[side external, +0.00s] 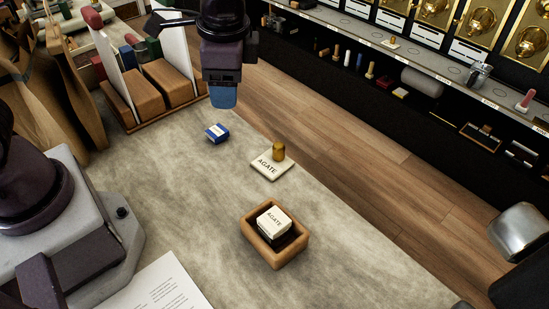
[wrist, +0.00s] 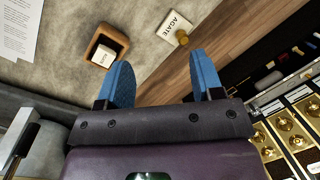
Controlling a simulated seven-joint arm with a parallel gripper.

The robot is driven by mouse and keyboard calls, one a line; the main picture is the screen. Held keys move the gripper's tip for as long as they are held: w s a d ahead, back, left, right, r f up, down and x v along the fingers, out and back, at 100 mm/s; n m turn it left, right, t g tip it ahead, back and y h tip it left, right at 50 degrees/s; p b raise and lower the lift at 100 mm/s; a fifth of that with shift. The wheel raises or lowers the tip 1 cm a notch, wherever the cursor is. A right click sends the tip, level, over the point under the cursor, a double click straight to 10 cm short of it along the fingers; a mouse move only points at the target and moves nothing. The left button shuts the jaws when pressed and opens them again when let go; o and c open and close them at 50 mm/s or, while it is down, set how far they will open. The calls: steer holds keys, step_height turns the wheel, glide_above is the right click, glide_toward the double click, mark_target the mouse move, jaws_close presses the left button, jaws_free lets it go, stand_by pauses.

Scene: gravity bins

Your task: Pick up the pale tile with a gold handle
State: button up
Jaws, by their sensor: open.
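The pale tile (side external: 270,165) marked AGATE lies flat on the grey table, with a gold handle (side external: 279,151) standing near its far edge. The tile also shows in the wrist view (wrist: 174,25), its gold handle (wrist: 182,38) beside the lettering. My gripper (side external: 223,100) is above the table, up and left of the tile in the side view, and apart from it. In the wrist view its two blue fingers (wrist: 163,75) are spread with nothing between them.
A wooden tray (side external: 262,251) holds a pale block (side external: 273,221) marked AGATE. A wooden rack (side external: 166,107) stands at the back left. The table's edge runs just beyond the tile. Paper (side external: 157,285) lies in front.

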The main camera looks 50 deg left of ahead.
steer(key=w+d+f+m+y, duration=0.2)
steer(key=w+d+f+m, duration=0.3)
steer(key=w+f+m, duration=0.45)
steer(key=m, duration=0.3)
glide_toward(280, 146)
steer(key=shift+t+y, duration=0.3)
steer(key=x, duration=0.2)
steer(key=d+x, duration=0.1)
steer(key=x, duration=0.2)
steer(key=shift+w+f, duration=0.1)
steer(key=shift+f, duration=0.3)
steer(key=x, duration=0.5)
steer(key=shift+s+a+f, duration=0.2)
steer(key=shift+s+a, duration=0.1)
steer(key=shift+a, duration=0.1)
jaws_close()
steer(key=shift+r, duration=0.2)
